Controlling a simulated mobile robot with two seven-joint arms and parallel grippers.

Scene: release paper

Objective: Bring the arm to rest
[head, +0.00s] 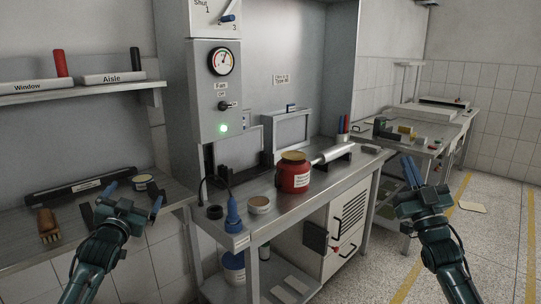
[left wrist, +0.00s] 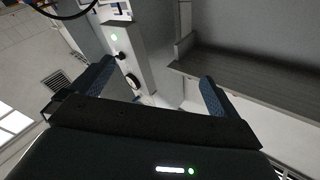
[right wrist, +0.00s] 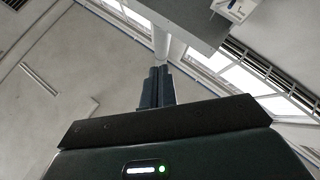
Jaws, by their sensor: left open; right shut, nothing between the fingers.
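My left gripper (head: 134,197) is raised in front of the left bench in the head view. Its fingers are spread apart with nothing between them, and the left wrist view (left wrist: 152,85) shows the same wide gap. My right gripper (head: 412,172) is raised on the right, in front of the aisle floor. Its fingers are together and empty, and they also show closed in the right wrist view (right wrist: 157,88). Neither gripper touches any object that I can see.
A brush (head: 48,226) and a dark bar (head: 80,185) lie on the left bench. The floor (head: 480,245) at right is mostly clear.

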